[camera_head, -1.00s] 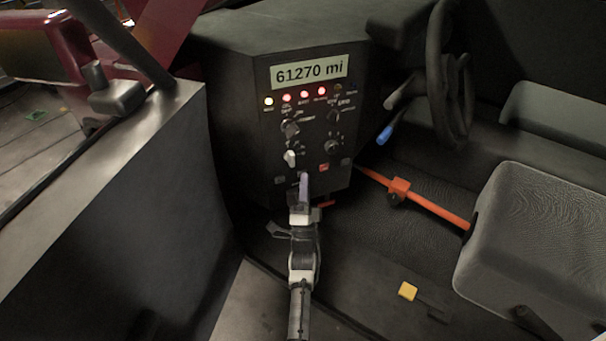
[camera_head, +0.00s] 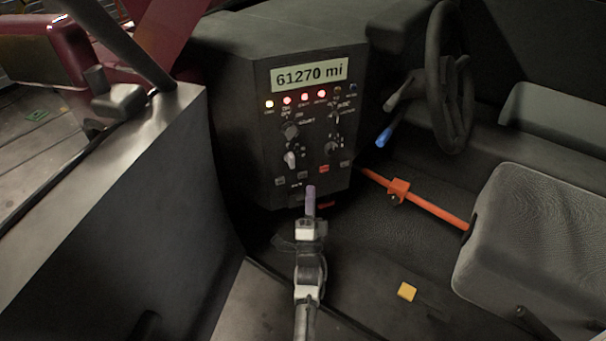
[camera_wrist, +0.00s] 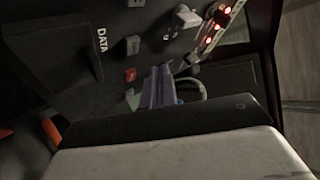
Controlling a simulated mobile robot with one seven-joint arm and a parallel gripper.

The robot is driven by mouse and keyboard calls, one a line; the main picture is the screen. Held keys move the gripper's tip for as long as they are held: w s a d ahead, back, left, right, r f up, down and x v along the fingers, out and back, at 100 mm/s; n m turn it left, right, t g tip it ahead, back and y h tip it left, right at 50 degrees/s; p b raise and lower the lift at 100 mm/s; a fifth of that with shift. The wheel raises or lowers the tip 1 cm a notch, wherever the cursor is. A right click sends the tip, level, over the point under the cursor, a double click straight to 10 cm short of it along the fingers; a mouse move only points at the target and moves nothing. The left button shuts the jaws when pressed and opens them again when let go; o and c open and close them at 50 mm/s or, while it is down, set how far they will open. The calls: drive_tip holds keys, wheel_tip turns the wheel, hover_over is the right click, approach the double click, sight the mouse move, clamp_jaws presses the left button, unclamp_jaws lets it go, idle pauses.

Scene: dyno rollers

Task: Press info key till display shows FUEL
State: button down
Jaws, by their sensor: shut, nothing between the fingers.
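The dark instrument panel (camera_head: 262,140) stands in the middle of the head view. Its lit display (camera_head: 309,73) reads "61270 mi". A row of small keys runs along the lower part of the panel: a grey key (camera_head: 302,174), a red key (camera_head: 324,168) and others. Their labels are too small to read, so I cannot tell which is the info key. My gripper (camera_head: 310,190) is shut and empty, its purple-grey fingertips just below the grey key and seemingly apart from it. In the wrist view the fingers (camera_wrist: 158,86) are close to the red key (camera_wrist: 130,75) and a grey key (camera_wrist: 133,45).
Knobs (camera_head: 290,131) and lit lamps (camera_head: 304,97) sit above the keys. The steering wheel (camera_head: 447,80), an orange lever (camera_head: 430,205) and the seat (camera_head: 535,240) are at right. A metal-topped wall (camera_head: 110,155) stands at left.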

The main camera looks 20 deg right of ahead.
drive_tip(key=shift+s+d, duration=0.1)
drive_tip(key=shift+s, duration=1.1)
